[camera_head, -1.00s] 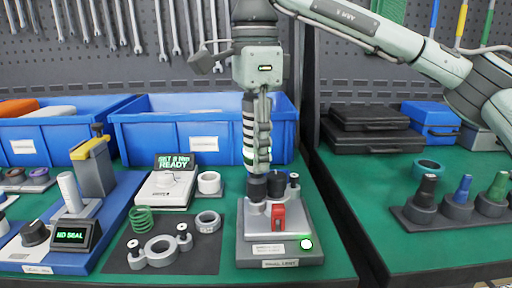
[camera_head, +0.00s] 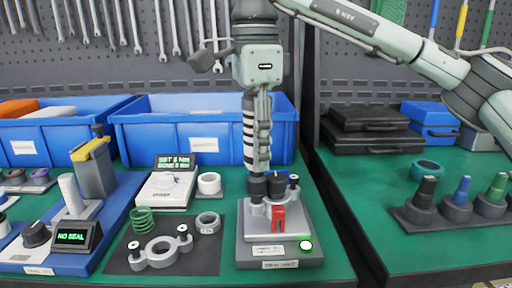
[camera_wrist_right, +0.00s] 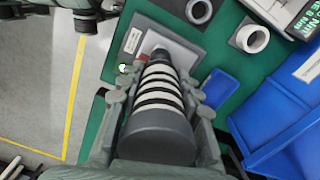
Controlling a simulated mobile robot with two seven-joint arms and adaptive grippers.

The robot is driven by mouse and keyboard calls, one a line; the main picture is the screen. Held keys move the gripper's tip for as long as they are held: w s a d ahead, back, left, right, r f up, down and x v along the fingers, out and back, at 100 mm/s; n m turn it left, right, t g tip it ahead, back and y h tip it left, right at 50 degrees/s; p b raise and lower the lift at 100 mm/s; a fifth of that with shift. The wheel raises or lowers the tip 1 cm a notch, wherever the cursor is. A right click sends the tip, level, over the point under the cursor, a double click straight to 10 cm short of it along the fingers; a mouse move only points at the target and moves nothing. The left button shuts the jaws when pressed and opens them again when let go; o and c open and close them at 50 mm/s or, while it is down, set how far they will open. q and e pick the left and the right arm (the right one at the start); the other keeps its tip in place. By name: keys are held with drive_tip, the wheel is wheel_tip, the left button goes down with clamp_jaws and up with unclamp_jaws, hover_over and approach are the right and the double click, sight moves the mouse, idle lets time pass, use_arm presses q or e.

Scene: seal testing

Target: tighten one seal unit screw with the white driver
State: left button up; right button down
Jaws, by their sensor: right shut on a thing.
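The white driver (camera_head: 249,130), dark grey with white bands, stands upright in my right gripper (camera_head: 263,140), whose fingers are shut around it. In the wrist view the driver (camera_wrist_right: 157,105) lies between the fingers and points at the seal unit's stand. The seal unit (camera_head: 278,195) has dark knobs, small screws and a red part (camera_head: 279,217) in front, on a grey stand (camera_head: 278,257) with a lit green lamp. The driver's lower end is at the unit's left side. Whether it sits on a screw cannot be told.
A torque display (camera_head: 174,162) stands left of the stand. A dark mat (camera_head: 203,262) holds a green spring (camera_head: 141,218), a ring and a flanged part. The "NO SEAL" tester (camera_head: 72,236) is at far left. Blue bins (camera_head: 210,125) stand behind. A gap separates the right table.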

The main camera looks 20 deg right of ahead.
drive_tip(key=shift+r+p, duration=1.5)
drive_tip(key=shift+r, duration=0.7)
